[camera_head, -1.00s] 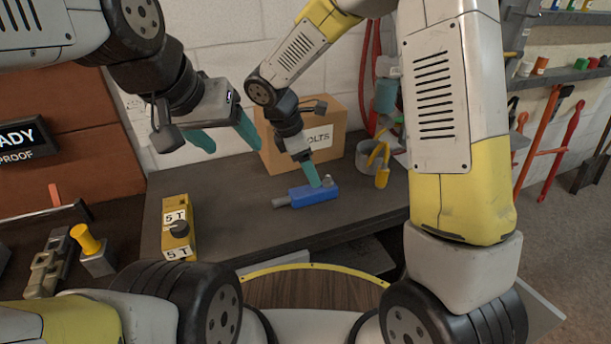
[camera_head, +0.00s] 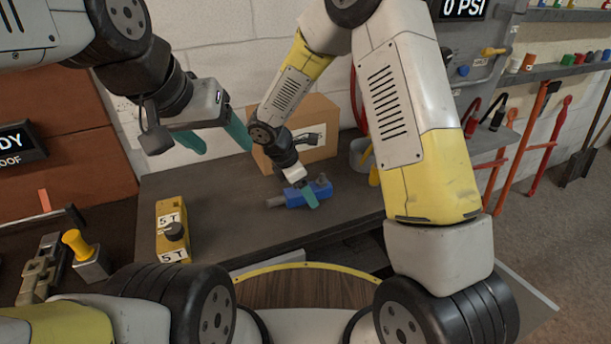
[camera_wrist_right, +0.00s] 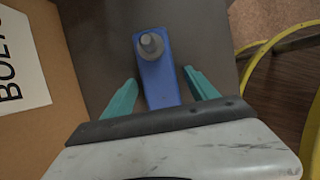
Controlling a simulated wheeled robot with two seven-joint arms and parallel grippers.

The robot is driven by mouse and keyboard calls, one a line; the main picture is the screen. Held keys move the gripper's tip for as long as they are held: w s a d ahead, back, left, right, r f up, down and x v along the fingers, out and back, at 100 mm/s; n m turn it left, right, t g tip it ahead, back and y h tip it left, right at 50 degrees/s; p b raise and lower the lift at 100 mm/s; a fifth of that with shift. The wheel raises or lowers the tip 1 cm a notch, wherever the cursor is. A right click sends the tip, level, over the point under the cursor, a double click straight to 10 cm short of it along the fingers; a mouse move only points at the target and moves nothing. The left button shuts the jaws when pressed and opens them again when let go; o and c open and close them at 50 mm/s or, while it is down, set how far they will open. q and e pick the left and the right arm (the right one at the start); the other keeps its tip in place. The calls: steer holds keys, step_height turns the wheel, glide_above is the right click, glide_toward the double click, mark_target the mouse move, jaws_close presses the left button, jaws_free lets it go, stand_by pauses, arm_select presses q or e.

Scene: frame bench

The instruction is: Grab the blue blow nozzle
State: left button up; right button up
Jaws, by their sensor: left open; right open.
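The blue blow nozzle (camera_head: 293,198) lies on the dark bench top, with a grey tip at its left end and a grey knob near its right end. In the right wrist view the blue nozzle (camera_wrist_right: 158,80) points away between the fingers, with the round grey knob facing up. My right gripper (camera_head: 307,196) is over the nozzle from behind. Its teal fingers (camera_wrist_right: 160,90) are open, one on each side of the blue body, with visible gaps. My left gripper (camera_head: 215,140) is open and empty, above the bench's left back part.
A cardboard box (camera_head: 318,122) marked BOLTS stands behind the nozzle, close to my right gripper. A yellow block marked 5 T (camera_head: 172,232) stands on the bench's left. A grey container (camera_head: 360,152) is at the right.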

jaws_close()
steer(key=shift+r, duration=0.15)
